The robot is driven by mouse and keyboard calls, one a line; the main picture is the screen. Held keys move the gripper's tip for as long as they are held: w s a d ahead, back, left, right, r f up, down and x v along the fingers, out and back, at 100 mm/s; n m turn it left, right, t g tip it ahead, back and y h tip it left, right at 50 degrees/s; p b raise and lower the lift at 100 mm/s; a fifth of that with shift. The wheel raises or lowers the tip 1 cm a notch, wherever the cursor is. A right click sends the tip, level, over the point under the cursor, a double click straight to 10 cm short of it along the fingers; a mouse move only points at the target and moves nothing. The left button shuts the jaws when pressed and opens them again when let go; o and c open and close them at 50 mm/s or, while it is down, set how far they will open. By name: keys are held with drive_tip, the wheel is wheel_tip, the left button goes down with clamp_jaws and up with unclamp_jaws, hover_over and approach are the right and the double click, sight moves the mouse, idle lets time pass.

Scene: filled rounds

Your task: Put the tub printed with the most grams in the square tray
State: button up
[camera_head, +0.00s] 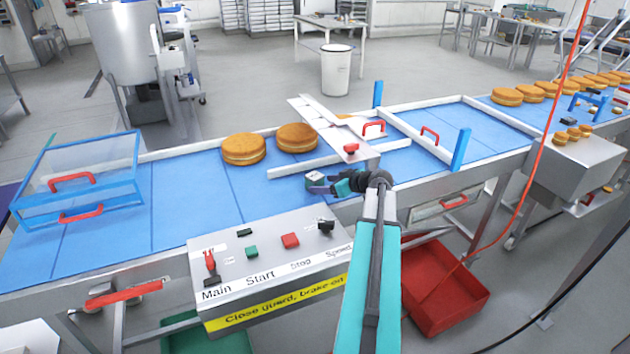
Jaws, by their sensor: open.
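No tub with printed grams and no clearly square tray can be made out. My gripper (322,185) is open over the near side of the blue conveyor belt (190,205), behind the control box. A small grey and dark block (315,178) shows right at its fingers; I cannot tell whether it is a separate thing or whether they touch. Two round filled cakes, the left one (243,149) and the right one (297,138), sit on the belt behind the gripper.
The control box (270,257) with switches stands in front of the belt. A clear guard (85,180) with red handles covers the left end. A white guide bar (290,168) crosses the belt. A red crate (470,292) is below at right. An orange cable (530,165) hangs at right.

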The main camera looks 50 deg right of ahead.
sight(321, 180)
drive_tip(key=shift+w, duration=0.15)
drive_tip(key=shift+w, duration=0.3)
drive_tip(key=w+p, duration=0.1)
drive_tip(key=w+f+p, duration=0.1)
drive_tip(key=w, duration=0.1)
drive_tip(key=shift+w, duration=0.3)
drive_tip(key=shift+w+f, duration=0.25)
drive_tip(key=shift+w, duration=0.05)
drive_tip(key=c, duration=1.3)
drive_tip(key=shift+r, duration=0.15)
